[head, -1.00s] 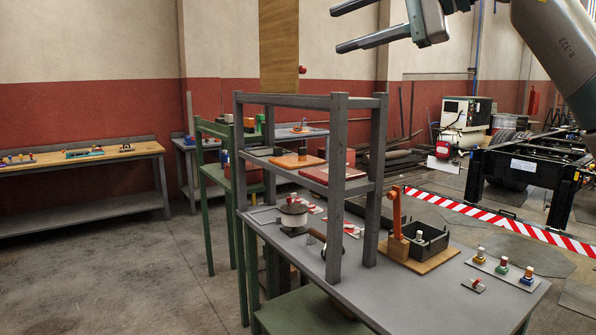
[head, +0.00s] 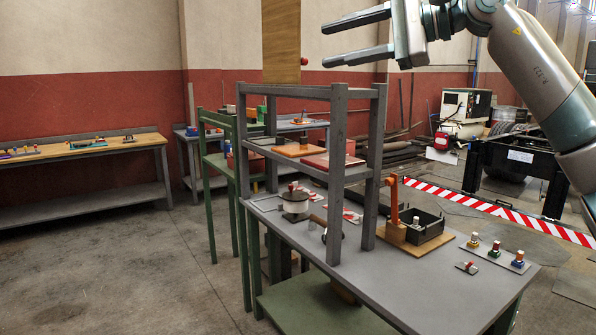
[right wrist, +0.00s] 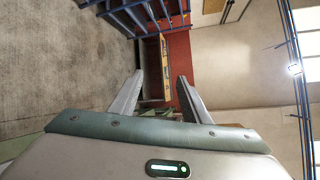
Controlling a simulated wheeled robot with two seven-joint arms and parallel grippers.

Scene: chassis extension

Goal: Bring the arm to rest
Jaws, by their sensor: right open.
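My right gripper (head: 356,38) is in the upper right of the head view, raised above the grey shelf unit (head: 310,92). Its two fingers point left and stand well apart, with nothing between them. In the right wrist view the same fingers (right wrist: 158,95) are spread and empty, with the room showing sideways beyond them. My right arm (head: 535,60) comes in from the right edge. My left gripper is in neither view.
Below stands the grey workbench (head: 400,290) with an orange-handled device (head: 394,205), a dark open box (head: 425,226), a pot-like round item (head: 295,202) and several small coloured knobs (head: 495,249). A wooden panel (head: 281,45) hangs behind. A red-white barrier (head: 500,210) lies at the right. Open floor is at left (head: 120,250).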

